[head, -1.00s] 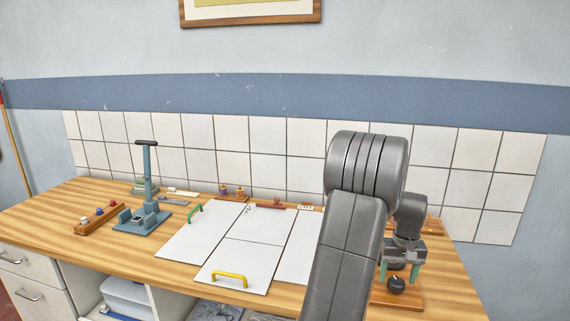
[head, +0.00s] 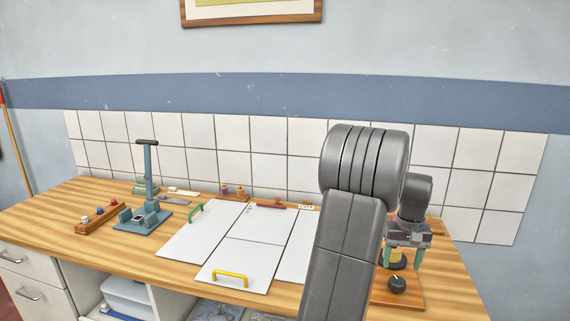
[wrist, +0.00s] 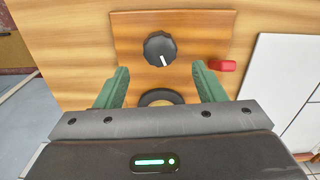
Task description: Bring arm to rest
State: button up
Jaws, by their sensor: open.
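My gripper (head: 404,258) hangs at the right end of the wooden bench, over a small wooden board. A black knob (head: 397,284) with a white pointer mark stands on the board, in front of the gripper in the head view. In the wrist view the knob (wrist: 159,48) lies beyond the fingertips, apart from them. A dark ring (wrist: 161,97) on the board shows between the fingers, partly covered by the gripper body.
White panels with a yellow handle (head: 230,279) and a green handle (head: 196,212) cover the middle of the bench (head: 70,220). A blue-grey press (head: 146,205) and a block with coloured knobs (head: 100,216) stand left. A red piece (wrist: 222,65) sits beside the right finger. A tiled wall rises behind.

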aim_at(398, 279)
notch_tip(398, 279, up, 7)
notch_tip(398, 279, down, 14)
jog(key=shift+r+p, duration=0.25)
jog(key=shift+p, duration=0.1)
jog(key=shift+r+m, duration=0.2)
jog(key=shift+m, duration=1)
jog(key=m, duration=1.2)
jog(key=shift+m, duration=0.3)
jog(key=shift+s+m, duration=0.1)
jog(key=shift+m, duration=2.2)
jog(key=shift+r, duration=0.1)
